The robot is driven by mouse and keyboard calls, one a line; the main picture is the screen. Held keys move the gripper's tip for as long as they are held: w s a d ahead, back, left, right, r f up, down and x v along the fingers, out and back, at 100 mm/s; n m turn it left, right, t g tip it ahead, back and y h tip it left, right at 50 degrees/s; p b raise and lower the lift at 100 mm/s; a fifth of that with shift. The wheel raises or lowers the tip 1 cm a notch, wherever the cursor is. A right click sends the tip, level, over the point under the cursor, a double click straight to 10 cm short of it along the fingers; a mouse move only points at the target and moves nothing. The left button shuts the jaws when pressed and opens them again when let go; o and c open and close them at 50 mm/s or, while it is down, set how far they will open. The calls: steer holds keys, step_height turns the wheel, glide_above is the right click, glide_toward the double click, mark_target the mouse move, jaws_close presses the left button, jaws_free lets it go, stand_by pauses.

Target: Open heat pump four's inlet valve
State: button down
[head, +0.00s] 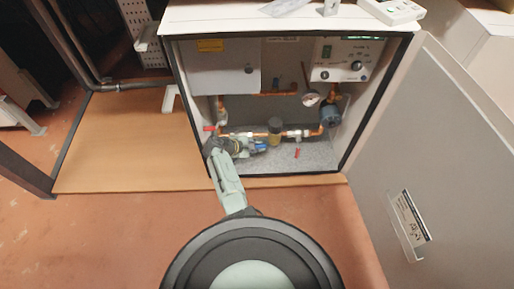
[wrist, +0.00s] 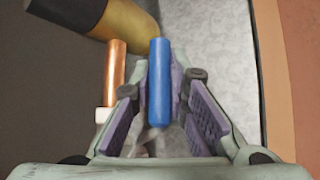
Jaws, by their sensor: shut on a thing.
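The open heat pump cabinet (head: 253,103) stands ahead, with copper pipes and valves inside. I cannot read a number on it. My gripper (head: 250,147) reaches in at the lower left of the cabinet, near the bottom copper pipe. A blue valve handle (head: 263,146) shows at its fingertips. In the wrist view my gripper (wrist: 161,92) has its purple-padded fingers on either side of the blue handle (wrist: 159,82), shut on it. The handle lies lengthwise between the fingers. The valve body under the handle is mostly hidden.
A red handle (head: 297,152) hangs from the lower pipe, right of my gripper. A brass fitting (head: 275,131) and a gauge (head: 311,98) are nearby. The cabinet door (head: 432,150) stands open at right. The brown floor mat (head: 130,140) at left is clear.

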steer(key=shift+r, duration=0.1)
stand_by(0.3)
steer(key=c, duration=1.6)
jaws_free()
steer(key=shift+o, duration=0.2)
steer(key=v, duration=0.7)
steer(key=shift+a, duration=0.2)
steer(key=shift+s, duration=0.1)
